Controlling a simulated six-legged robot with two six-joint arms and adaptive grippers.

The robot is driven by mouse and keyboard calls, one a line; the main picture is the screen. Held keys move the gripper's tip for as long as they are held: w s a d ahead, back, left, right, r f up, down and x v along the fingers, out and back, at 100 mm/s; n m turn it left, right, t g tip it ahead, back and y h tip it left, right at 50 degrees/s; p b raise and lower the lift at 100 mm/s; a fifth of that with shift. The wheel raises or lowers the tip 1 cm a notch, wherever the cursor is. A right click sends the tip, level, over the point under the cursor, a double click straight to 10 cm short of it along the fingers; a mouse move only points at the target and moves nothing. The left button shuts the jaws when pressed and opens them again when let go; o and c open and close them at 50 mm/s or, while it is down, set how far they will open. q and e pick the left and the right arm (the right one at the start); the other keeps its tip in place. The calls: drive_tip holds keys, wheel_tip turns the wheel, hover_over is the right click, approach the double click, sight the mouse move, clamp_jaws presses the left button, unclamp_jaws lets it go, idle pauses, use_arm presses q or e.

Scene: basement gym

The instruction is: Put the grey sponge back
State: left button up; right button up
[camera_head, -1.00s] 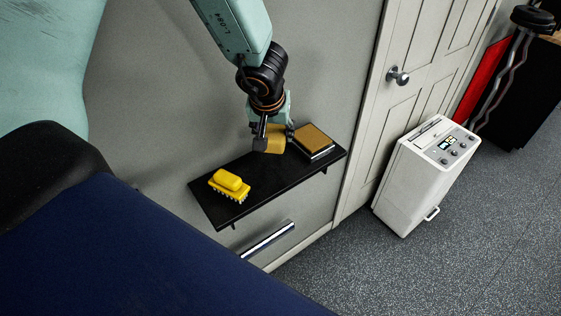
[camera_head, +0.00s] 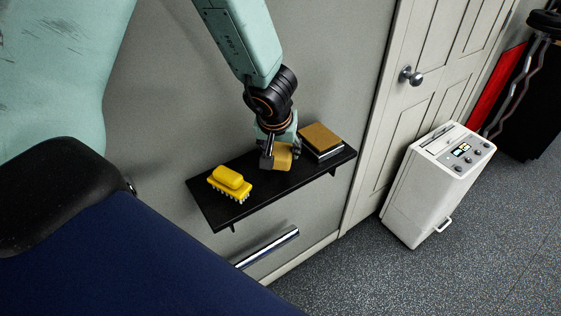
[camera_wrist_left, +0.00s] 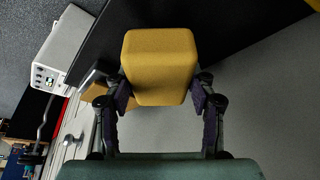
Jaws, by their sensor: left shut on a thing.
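My left gripper (camera_head: 280,157) is shut on a mustard-yellow, sponge-like block (camera_head: 277,161). It holds the block over the middle of the black wall shelf (camera_head: 215,213), very low; I cannot tell whether block and shelf touch. In the left wrist view the block (camera_wrist_left: 160,65) sits squarely between the two fingers, with a rounded, smooth face. No sponge in view looks clearly grey; the held block shows as yellow. My right gripper is not in view.
A yellow brush (camera_head: 230,183) stands on the shelf's left part. A tan-topped stack (camera_head: 320,140) lies at its right end, close to the gripper. A white appliance (camera_head: 437,180) stands by the door (camera_head: 430,60). A metal bar (camera_head: 268,247) is below the shelf.

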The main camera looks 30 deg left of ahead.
use_arm(q)
wheel_tip(320, 180, down, 2)
drive_tip(key=shift+s+d+f+b, duration=0.1)
drive_tip(key=shift+f+b, duration=0.05)
drive_tip(key=shift+b, duration=0.7)
drive_tip(key=shift+s+f, duration=0.1)
drive_tip(key=shift+f, duration=0.15)
drive_tip(key=shift+f, duration=0.2)
drive_tip(key=o, duration=1)
drive_tip(key=shift+r, duration=0.1)
